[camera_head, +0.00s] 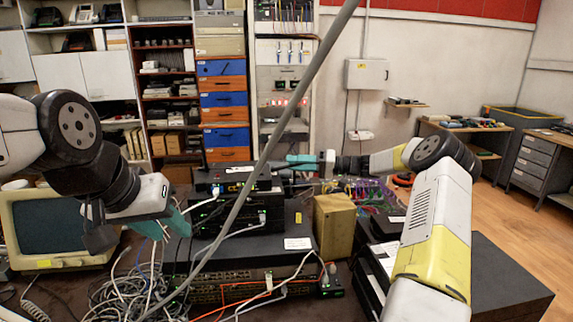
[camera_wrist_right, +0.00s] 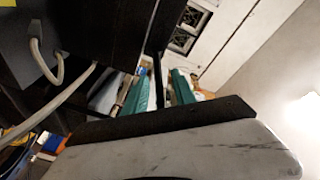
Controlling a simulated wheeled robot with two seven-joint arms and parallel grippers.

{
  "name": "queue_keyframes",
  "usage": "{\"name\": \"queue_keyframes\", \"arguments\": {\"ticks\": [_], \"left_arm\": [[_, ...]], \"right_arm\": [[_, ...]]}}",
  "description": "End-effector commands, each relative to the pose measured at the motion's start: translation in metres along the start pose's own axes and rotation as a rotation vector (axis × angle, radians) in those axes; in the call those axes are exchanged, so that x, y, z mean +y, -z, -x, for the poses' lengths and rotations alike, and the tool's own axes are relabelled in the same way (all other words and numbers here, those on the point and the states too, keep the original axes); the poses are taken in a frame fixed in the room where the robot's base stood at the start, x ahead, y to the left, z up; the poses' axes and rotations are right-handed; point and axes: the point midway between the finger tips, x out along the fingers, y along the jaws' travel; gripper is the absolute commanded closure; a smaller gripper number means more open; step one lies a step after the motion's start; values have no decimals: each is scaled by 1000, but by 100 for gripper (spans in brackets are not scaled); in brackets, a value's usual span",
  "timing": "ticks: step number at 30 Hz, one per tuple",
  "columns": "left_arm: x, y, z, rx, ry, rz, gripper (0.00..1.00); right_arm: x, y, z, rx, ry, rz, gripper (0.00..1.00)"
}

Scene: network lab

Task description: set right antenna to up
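A small black network box (camera_head: 235,180) tops a stack of dark devices in the head view. My right gripper (camera_head: 303,162) is at its far right side, fingers toward it. In the right wrist view the two teal fingers of my right gripper (camera_wrist_right: 161,90) stand apart. A thin dark upright bar, which looks like the antenna (camera_wrist_right: 158,78), shows in the gap between them; I cannot tell whether either finger touches it. The dark box (camera_wrist_right: 100,30) fills the upper left there. My left gripper (camera_head: 180,220) hangs left of the stack; its finger gap is unclear.
A grey slanted pole (camera_head: 265,160) crosses the head view in front of the stack. Tangled cables (camera_head: 130,292) lie at the lower left, beside an old monitor (camera_head: 55,228). A tan box (camera_head: 334,225) stands right of the stack.

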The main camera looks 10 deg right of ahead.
Motion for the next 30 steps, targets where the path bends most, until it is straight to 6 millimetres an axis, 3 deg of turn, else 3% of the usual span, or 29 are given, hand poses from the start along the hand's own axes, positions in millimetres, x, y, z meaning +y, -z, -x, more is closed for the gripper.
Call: {"name": "queue_keyframes", "arguments": {"ticks": [10, 15, 30], "left_arm": [[0, 0, 0, 0, 0, 0, 64], [0, 0, 0, 0, 0, 0, 64], [0, 0, 0, 0, 0, 0, 64]], "right_arm": [[0, 0, -6, 0, 0, 0, 68], [0, 0, -6, 0, 0, 0, 100], [0, 0, -5, 0, -1, 0, 100]]}}
